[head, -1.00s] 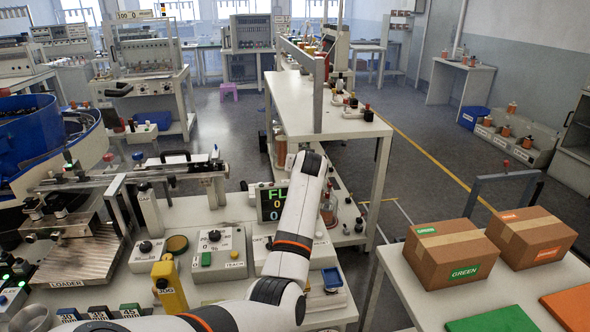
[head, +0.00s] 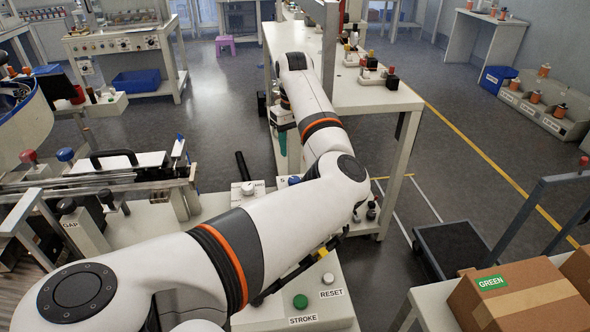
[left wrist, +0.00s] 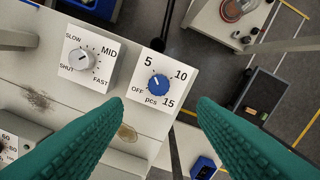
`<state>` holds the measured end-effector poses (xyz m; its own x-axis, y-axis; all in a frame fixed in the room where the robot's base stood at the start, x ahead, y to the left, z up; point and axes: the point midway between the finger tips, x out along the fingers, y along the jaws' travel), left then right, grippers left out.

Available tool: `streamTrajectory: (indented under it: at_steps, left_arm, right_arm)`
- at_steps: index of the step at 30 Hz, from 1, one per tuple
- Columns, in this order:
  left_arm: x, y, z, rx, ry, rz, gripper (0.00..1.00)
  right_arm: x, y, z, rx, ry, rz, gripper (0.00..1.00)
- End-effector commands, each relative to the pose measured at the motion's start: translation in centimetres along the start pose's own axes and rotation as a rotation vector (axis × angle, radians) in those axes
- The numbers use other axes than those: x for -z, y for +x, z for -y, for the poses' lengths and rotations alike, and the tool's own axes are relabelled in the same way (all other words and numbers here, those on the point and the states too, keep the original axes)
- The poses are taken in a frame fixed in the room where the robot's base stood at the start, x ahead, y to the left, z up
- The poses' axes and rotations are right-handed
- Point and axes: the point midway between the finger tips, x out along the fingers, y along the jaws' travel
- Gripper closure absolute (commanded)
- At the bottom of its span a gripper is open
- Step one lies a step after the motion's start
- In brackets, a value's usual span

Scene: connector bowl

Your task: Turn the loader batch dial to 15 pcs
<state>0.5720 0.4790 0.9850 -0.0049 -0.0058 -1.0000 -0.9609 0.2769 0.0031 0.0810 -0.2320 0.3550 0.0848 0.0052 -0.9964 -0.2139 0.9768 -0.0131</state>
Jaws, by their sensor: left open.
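The blue batch dial (left wrist: 158,85) sits on a white plate marked OFF, 5, 10 and 15 pcs in the left wrist view. Its pale mark points up and left, close to the 5; the exact setting is hard to read. In the head view the dial (head: 294,180) is partly hidden by my left arm. My left gripper (left wrist: 160,103) has green ribbed fingers spread wide and empty. The dial shows between and beyond the fingertips, apart from them. In the head view the gripper (head: 283,141) points down beyond the dial. My right gripper is not in view.
A grey SLOW–MID–FAST dial (left wrist: 82,58) sits beside the blue one. A grey-white bench (head: 380,95) stands beyond my left arm. A STROKE/RESET panel (head: 318,300) is in front. A cardboard box (head: 515,300) is at the lower right.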

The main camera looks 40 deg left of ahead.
Motion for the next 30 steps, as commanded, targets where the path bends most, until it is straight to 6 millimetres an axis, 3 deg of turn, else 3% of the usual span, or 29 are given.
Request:
streamTrajectory:
  at_steps: [9, 15, 21, 30]
  left_arm:
    - [0.0, 6.2, 0.0, -0.001, 0.001, -0.001, 0.48]
    - [0.0, 9.4, 0.0, 0.001, 0.002, 0.002, 0.48]
    - [-0.1, 10.8, 0.0, 0.001, 0.001, 0.004, 0.48]
    - [-0.1, 10.9, 0.0, 0.001, 0.001, 0.004, 0.51]
  right_arm:
    - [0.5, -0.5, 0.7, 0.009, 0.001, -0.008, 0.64]
    - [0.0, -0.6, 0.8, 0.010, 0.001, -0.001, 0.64]
    - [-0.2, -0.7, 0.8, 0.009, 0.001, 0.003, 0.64]
    - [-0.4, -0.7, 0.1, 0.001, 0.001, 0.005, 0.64]
